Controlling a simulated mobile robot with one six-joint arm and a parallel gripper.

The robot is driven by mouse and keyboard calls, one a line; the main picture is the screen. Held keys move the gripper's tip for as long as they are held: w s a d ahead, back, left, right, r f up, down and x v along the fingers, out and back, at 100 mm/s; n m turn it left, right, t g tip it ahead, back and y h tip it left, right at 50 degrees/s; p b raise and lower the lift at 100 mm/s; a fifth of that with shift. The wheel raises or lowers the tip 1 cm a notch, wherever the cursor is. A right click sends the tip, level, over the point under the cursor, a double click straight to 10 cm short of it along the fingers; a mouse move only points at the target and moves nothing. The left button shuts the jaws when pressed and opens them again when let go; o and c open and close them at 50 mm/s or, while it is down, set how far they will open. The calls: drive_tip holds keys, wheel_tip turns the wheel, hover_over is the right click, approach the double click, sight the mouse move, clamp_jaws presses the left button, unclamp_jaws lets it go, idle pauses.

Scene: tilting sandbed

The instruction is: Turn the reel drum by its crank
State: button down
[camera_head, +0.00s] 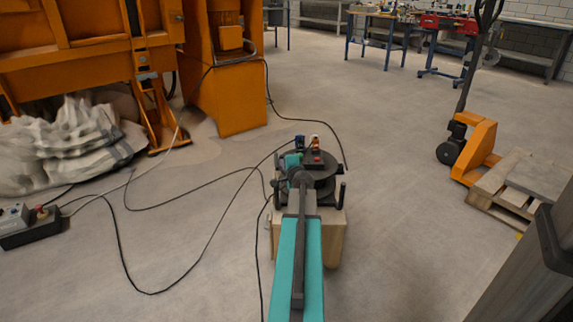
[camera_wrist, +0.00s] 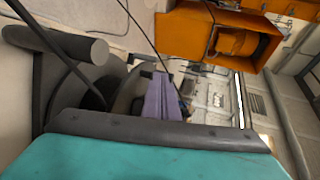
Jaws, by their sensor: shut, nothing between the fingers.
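The reel drum (camera_head: 322,166) is a dark round drum lying on top of a pale wooden block (camera_head: 335,240) in the head view. Several short dark posts stand around it. My teal arm reaches over it and hides its near part. In the wrist view the drum's dark disc (camera_wrist: 62,88) fills the left, with a grey cylindrical grip (camera_wrist: 98,51) on a bar in front; I cannot tell whether this grip is the crank. My gripper (camera_wrist: 160,76) shows as lavender fingers, shut and empty, to the right of the grip and apart from it.
Black cables (camera_head: 215,225) run over the floor left of the block. An orange machine (camera_head: 228,90) stands behind, with crumpled pale sacks (camera_head: 70,145) at left. A pallet truck (camera_head: 478,145) and pallet (camera_head: 515,190) stand right. Floor between block and pallet is clear.

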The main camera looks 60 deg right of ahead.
drive_tip(key=w+d+p, duration=0.2)
drive_tip(key=w+d, duration=0.7)
idle(0.4)
drive_tip(key=shift+a, duration=0.1)
idle(1.5)
drive_tip(key=a+r+p, duration=0.3)
drive_tip(key=a, duration=1)
drive_tip(key=shift+s+a+p, duration=0.2)
drive_tip(key=shift+s+p, duration=0.05)
drive_tip(key=shift+p, duration=0.1)
